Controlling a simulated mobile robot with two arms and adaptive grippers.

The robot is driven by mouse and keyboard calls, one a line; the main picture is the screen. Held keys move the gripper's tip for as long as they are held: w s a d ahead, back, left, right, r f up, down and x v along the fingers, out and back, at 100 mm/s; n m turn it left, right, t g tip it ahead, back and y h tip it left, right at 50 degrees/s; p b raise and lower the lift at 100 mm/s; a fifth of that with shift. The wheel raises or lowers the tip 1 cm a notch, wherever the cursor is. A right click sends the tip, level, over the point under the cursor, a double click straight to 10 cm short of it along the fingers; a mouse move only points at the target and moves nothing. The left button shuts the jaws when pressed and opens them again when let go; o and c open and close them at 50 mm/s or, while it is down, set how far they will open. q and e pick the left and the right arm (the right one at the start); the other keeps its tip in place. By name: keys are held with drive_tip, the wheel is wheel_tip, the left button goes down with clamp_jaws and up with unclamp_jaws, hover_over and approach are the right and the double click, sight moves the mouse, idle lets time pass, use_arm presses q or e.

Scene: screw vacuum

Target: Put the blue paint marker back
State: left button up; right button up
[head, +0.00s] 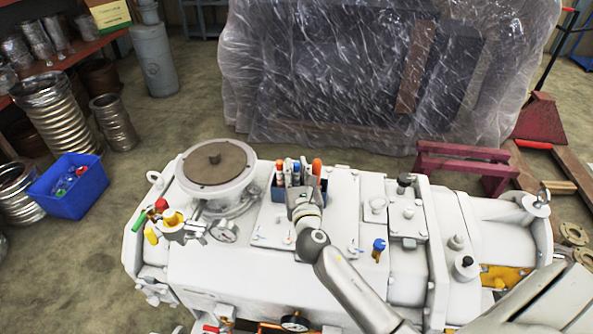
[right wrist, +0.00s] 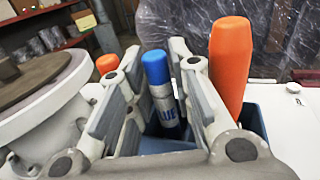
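The blue paint marker (right wrist: 160,92) has a blue cap and a silver body with a blue label. It stands nearly upright with its lower part in a blue holder (right wrist: 165,145); its foot is hidden. My right gripper (head: 296,177) reaches in at the holder on top of the machine. The marker's blue cap also shows in the head view (head: 296,167). My left gripper is not in view.
A blue bin (head: 80,205) stands on the floor.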

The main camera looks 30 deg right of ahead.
drive_tip(key=shift+r, duration=0.2)
drive_tip(key=shift+s+a+f, duration=0.1)
drive_tip(key=shift+s+f, duration=0.05)
drive_tip(key=shift+s, duration=0.15)
drive_tip(key=b+v, duration=0.1)
drive_tip(key=v, duration=1)
drive_tip(key=shift+s+b, duration=0.2)
drive_tip(key=shift+b, duration=0.2)
